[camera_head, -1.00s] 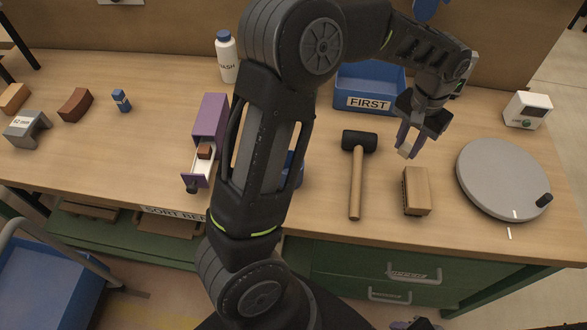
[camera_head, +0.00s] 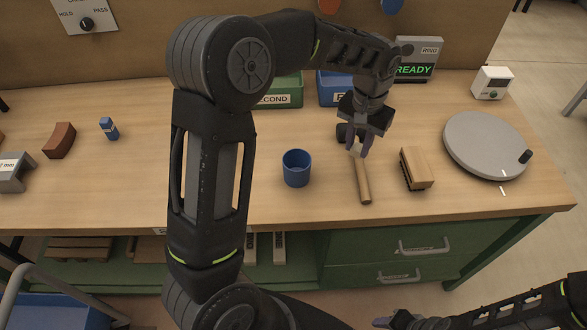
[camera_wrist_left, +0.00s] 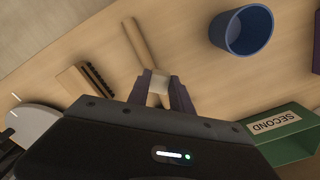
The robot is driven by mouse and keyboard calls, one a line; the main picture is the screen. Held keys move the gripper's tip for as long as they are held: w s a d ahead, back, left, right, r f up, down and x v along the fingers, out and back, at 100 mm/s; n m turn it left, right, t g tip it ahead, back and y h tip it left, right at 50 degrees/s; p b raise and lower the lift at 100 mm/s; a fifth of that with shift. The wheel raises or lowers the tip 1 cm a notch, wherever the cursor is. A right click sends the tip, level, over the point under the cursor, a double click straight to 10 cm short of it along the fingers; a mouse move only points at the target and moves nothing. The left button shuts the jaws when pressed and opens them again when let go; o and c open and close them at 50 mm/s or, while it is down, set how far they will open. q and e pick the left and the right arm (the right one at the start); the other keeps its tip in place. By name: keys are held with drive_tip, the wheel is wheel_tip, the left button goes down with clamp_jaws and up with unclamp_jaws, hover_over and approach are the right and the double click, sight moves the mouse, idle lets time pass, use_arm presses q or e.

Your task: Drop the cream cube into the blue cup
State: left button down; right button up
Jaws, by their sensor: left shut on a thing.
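My left gripper (camera_head: 358,152) is shut on the cream cube (camera_wrist_left: 159,83), which sits between its fingertips in the left wrist view. The cube is small and partly covered by the fingers in the head view (camera_head: 355,150). The gripper is above the hammer, to the right of the blue cup. The blue cup (camera_head: 296,168) stands upright and open on the table; it also shows at the upper right of the left wrist view (camera_wrist_left: 242,32). My right gripper (camera_head: 384,322) is at the bottom edge, only partly seen; its jaws are unclear.
A hammer (camera_head: 362,185) lies under my left gripper, with a wooden brush (camera_head: 416,168) and a grey turntable (camera_head: 485,145) to its right. A green SECOND bin (camera_head: 281,90) and a blue bin (camera_head: 333,88) stand behind. The table around the cup looks clear.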

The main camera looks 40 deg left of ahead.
drive_tip(key=shift+s+r+p, duration=0.1)
drive_tip(key=shift+r+p, duration=0.35)
drive_tip(key=shift+p, duration=0.05)
use_arm(q)
drive_tip(key=s+a+r, duration=1.1)
drive_tip(key=a, duration=0.1)
drive_tip(key=shift+a+p, duration=0.2)
drive_tip(key=shift+p, duration=0.25)
use_arm(e)
drive_tip(key=shift+s+r, duration=0.1)
drive_tip(key=shift+r, duration=0.3)
use_arm(q)
wheel_tip(320, 180, down, 6)
drive_tip(key=b, duration=0.5)
use_arm(e)
drive_tip(key=f, duration=0.4)
drive_tip(key=shift+w+a+f, duration=0.15)
drive_tip(key=shift+w, duration=0.15)
use_arm(q)
drive_tip(key=c, duration=1.1)
unclamp_jaws()
drive_tip(key=shift+o, duration=0.2)
